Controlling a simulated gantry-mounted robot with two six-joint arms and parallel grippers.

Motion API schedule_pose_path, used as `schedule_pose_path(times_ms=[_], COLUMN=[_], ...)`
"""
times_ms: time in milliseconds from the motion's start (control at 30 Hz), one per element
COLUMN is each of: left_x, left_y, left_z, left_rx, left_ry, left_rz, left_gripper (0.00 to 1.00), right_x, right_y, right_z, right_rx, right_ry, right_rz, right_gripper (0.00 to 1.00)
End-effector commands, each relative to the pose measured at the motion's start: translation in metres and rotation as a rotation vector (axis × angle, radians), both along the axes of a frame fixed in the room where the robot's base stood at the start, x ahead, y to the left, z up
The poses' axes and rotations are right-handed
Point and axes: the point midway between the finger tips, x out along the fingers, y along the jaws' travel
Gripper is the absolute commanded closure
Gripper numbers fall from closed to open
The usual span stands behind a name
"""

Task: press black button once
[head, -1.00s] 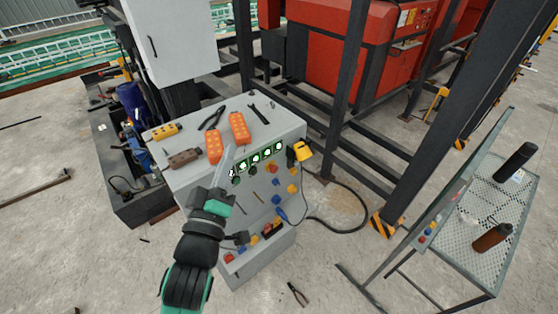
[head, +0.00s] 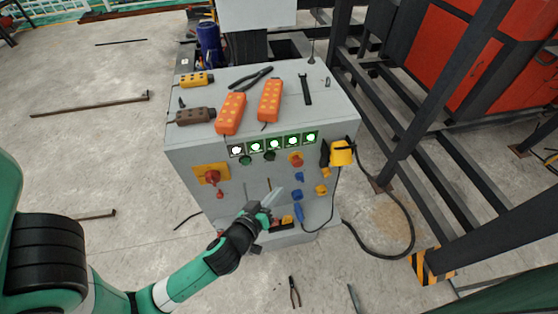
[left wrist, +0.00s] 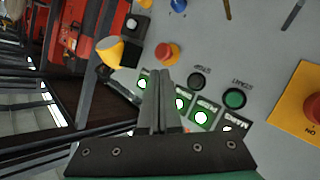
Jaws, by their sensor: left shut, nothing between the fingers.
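The black button (head: 269,156) is a small round dark button on the front of the grey control cabinet (head: 180,160), just below the row of lamps. It also shows in the left wrist view (left wrist: 196,81), beside a green button (left wrist: 233,99). My left gripper (head: 275,193) is in front of the cabinet's face, below the black button in the head view. Its fingers are shut and empty. In the left wrist view the fingertips (left wrist: 163,78) appear left of the black button, apart from it in the picture. My right gripper is out of view.
A row of lamps (head: 274,144) is lit, the leftmost white and the others green. A red switch on a yellow plate (head: 211,175) and a yellow box (head: 341,153) flank the panel. Orange pendants (head: 230,113) lie on top. A hose (head: 385,252) runs along the floor.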

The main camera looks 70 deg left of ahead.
Motion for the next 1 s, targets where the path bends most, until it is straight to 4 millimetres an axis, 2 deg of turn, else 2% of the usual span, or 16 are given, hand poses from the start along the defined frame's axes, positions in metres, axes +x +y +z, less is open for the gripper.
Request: schedule_pose_path(times_ms=[67, 367, 533, 1000], left_x=[-0.001, 0.000, 0.001, 0.013], left_y=[0.001, 0.002, 0.010, 0.072], left_z=[-0.006, -0.003, -0.001, 0.001], left_rx=[0.000, 0.000, 0.000, -0.002], left_ry=[0.001, -0.001, 0.002, 0.001], left_rz=[0.004, 0.005, 0.006, 0.006], left_gripper=[1.00, 1.00, 1.00, 1.00], right_x=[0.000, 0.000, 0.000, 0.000], right_y=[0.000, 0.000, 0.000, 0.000], right_z=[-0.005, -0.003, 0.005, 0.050], right_rx=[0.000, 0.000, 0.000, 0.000], right_ry=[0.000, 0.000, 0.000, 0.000], right_rz=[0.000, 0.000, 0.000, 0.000], right_gripper=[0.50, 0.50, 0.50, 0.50])
